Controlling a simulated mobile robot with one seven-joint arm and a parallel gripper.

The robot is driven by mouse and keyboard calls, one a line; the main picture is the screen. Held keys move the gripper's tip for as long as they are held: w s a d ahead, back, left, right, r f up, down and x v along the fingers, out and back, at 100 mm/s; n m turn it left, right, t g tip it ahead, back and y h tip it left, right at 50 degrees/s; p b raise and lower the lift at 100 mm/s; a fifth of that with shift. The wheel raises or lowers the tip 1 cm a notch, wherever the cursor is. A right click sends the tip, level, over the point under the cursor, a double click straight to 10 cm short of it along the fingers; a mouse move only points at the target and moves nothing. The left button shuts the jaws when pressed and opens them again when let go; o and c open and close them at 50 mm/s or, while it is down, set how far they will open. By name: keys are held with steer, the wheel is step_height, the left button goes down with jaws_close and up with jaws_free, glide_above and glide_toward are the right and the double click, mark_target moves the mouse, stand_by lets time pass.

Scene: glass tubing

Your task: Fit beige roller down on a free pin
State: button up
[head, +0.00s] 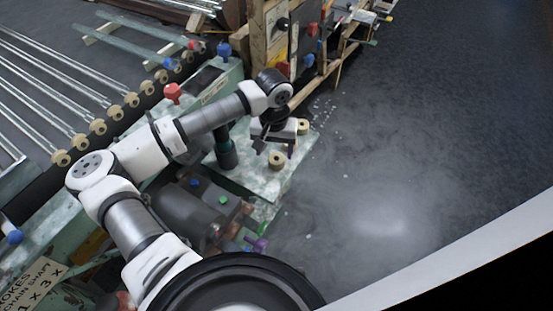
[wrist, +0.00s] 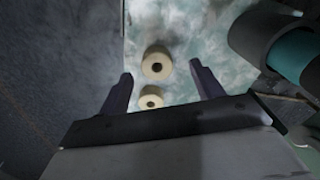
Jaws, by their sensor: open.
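Two beige rollers stand on the pale green metal plate (head: 255,180). My gripper (wrist: 160,72) is open and holds nothing. I cannot clearly make out a bare pin, nor tell whether the rollers sit on pins.
A dark cylinder (head: 225,148) with a teal band stands close beside my gripper and shows at right in the wrist view (wrist: 280,48). A grey motor (head: 195,208) sits nearer. Glass tubes on a conveyor (head: 70,100) lie left. Open floor (head: 400,170) lies right.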

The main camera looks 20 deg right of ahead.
steer(key=shift+w+d+f+p, duration=0.15)
steer(key=shift+f+p, duration=0.1)
steer(key=shift+f, duration=0.55)
steer(key=shift+s+d+f+p, duration=0.1)
steer(key=shift+f+p, duration=0.2)
steer(key=shift+f, duration=0.45)
steer(key=shift+w+d+f+p, duration=0.15)
steer(key=shift+f+p, duration=0.1)
steer(key=shift+f, duration=0.55)
steer(key=shift+s, duration=0.1)
steer(key=shift+c, duration=0.4)
steer(key=c, duration=1)
